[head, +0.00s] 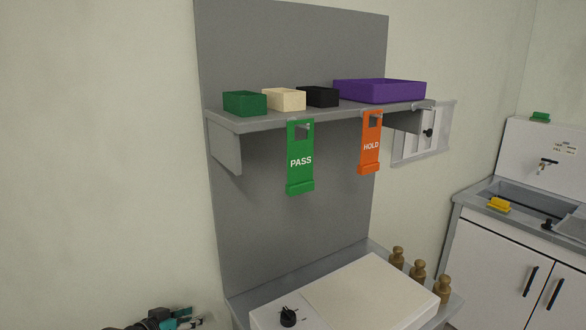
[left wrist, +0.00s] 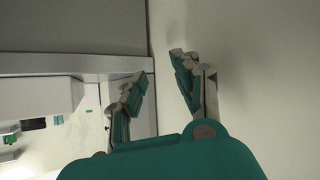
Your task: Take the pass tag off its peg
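The green PASS tag (head: 300,160) hangs from a small peg under the front edge of the grey shelf (head: 330,116) in the head view. The peg comes through the opening near the tag's top. The orange HOLD tag (head: 370,146) hangs from another peg to its right. My left gripper (head: 172,318) is low at the bottom left of the head view, well below and left of the PASS tag. In the left wrist view its two teal fingers (left wrist: 158,82) are spread apart with nothing between them. My right gripper is not in view.
Green, cream and black boxes and a purple tray (head: 380,91) stand on the shelf. Below is a white machine (head: 370,290) with a black knob, beside several brass weights (head: 418,272). A sink cabinet (head: 515,260) stands right. The space before the tags is clear.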

